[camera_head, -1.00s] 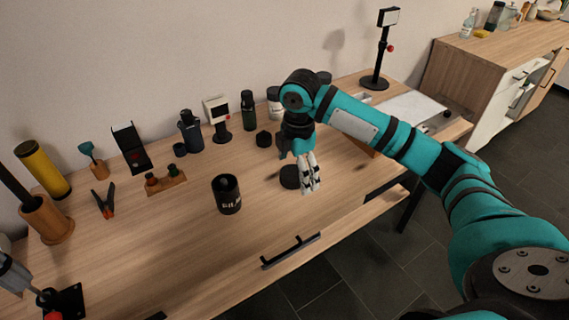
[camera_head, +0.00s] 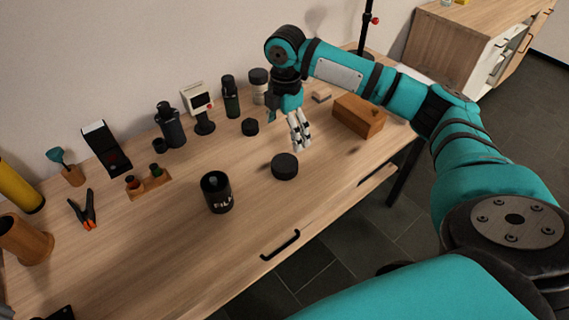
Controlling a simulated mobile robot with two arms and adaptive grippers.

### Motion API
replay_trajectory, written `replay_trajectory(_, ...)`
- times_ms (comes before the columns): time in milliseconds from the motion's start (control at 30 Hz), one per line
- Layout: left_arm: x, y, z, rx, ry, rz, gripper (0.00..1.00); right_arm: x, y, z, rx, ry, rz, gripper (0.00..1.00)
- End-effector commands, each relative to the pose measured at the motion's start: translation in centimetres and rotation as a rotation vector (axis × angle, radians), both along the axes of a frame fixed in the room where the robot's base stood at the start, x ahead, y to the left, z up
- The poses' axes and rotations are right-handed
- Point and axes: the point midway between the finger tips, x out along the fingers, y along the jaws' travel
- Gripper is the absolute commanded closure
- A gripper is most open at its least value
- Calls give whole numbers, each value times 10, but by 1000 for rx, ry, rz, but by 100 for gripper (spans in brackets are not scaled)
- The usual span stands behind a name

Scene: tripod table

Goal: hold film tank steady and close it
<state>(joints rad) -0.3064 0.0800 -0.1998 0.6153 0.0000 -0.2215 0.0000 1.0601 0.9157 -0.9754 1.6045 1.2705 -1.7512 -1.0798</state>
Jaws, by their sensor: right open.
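The film tank (camera_head: 217,194) is a black open-topped cylinder with white lettering, upright on the wooden table. A dark core shows inside its mouth. A flat round black lid (camera_head: 285,167) lies on the table to the right of the tank, apart from it. My right gripper (camera_head: 300,137) points down with pale fingers, just behind and above the lid in the picture. It is open, with nothing between its fingers. My left gripper is not in view.
Behind stand a small black cap (camera_head: 250,127), dark bottles (camera_head: 231,97) and a white timer (camera_head: 198,101). A wooden box (camera_head: 358,116) is at right. An orange-tipped clamp (camera_head: 84,212) and wooden rack (camera_head: 149,183) are at left. The table in front of the tank is clear.

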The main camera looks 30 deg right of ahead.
Motion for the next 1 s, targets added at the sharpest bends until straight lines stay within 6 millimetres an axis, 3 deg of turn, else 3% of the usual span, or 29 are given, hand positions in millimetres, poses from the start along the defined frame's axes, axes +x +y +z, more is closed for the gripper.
replay_trajectory(133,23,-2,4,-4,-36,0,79,-1,0,-34,0,3,-1,3)
replay_trajectory(300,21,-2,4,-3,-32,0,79,0,0,-62,-1,1,-1,3)
replay_trajectory(600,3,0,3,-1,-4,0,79,0,0,-75,0,-2,0,3)
replay_trajectory(800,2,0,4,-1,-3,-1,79,0,0,-76,0,-1,0,3)
replay_trajectory(1000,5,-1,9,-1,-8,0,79,-2,3,-101,-1,2,0,3)
